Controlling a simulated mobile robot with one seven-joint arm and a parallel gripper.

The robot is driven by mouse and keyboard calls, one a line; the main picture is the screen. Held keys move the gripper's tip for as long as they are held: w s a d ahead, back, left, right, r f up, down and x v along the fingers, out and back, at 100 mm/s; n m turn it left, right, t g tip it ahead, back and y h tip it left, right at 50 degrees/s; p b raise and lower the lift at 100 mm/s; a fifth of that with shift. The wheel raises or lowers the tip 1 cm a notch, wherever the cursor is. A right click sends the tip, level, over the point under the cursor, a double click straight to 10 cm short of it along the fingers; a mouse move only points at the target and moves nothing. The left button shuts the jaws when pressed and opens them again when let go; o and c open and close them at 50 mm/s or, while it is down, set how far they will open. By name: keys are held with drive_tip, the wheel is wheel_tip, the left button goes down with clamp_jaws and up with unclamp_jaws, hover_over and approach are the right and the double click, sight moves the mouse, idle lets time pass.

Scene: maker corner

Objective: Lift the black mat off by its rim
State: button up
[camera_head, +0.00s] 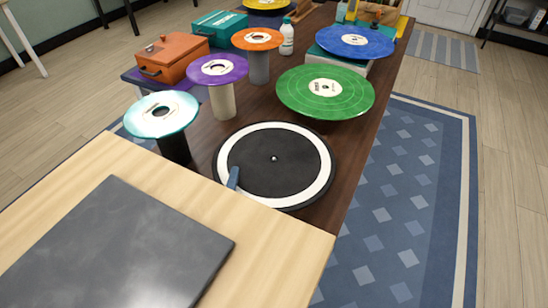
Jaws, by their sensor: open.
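The black mat (280,178) lies flat near the front end of the dark brown table. It is a round black disc with a wide white ring near its edge and a small pale spot at its centre. A small blue piece (233,177) sits at its left rim; I cannot tell whether it is fixed there. Nothing lies on the mat's top. My gripper is not in this view.
A green record (350,105) stands raised close behind the mat. Teal (148,126), purple (205,76) and orange (270,36) discs stand on posts to its left and behind. A light wooden surface (285,245) with a dark slab (120,250) lies in front. The right side is open.

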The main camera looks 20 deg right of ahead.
drive_tip(key=shift+x, duration=0.85)
drive_tip(key=shift+c, duration=0.3)
clamp_jaws()
idle(0.5)
